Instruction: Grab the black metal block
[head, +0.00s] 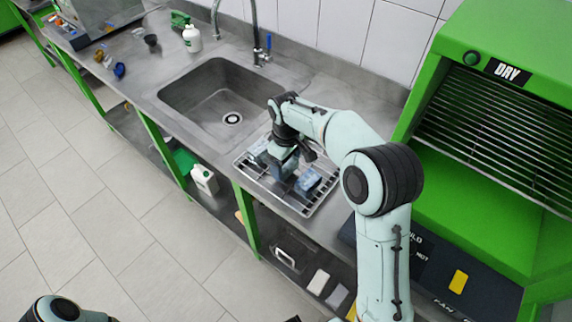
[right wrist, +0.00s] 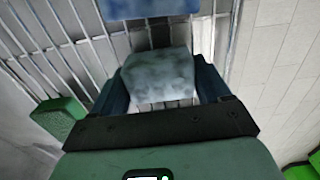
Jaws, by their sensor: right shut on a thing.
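My right gripper (head: 284,168) is low over the wire rack (head: 318,208) beside the sink. In the right wrist view its two dark blue fingers (right wrist: 160,82) are shut on a mottled grey-blue block (right wrist: 158,72), one finger on each side. The held block looks pale rather than black here. I cannot tell whether it still touches the rack. Another blue block (head: 308,182) lies on the rack just right of the gripper. A further pale blue block (head: 258,149) is on its left. My left gripper is out of view.
The sink (head: 215,98) with its tap (head: 262,50) is left of the rack. A green machine labelled DRY (head: 480,150) stands close on the right. A green object (right wrist: 60,116) is at the left in the wrist view.

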